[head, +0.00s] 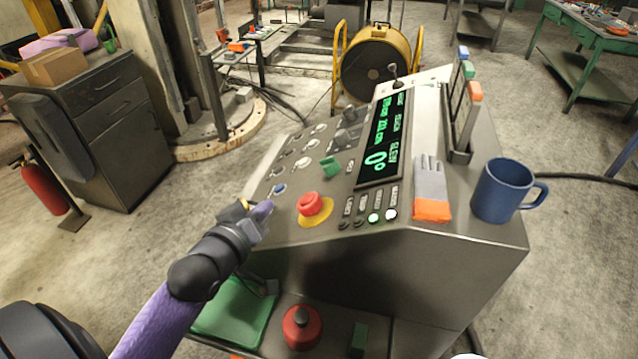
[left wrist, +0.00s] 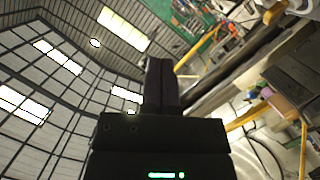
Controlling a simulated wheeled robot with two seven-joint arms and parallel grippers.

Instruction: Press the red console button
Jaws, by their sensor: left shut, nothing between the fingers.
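The red console button (head: 310,204) is a mushroom-shaped button on a yellow base, near the front left of the sloped grey console (head: 400,240). My left gripper (head: 258,208) is at the console's front left edge, to the left of the red button and apart from it. Its fingers are shut with nothing between them. The left wrist view shows the closed fingers (left wrist: 161,85) pointing up the picture, with the button out of that view. My right gripper is not in view.
A blue mug (head: 503,190), a grey and orange glove (head: 431,190) and a display (head: 384,140) are on the console. A green knob (head: 330,167) sits behind the button. A lower shelf holds a red round object (head: 301,326) and a green item (head: 235,312).

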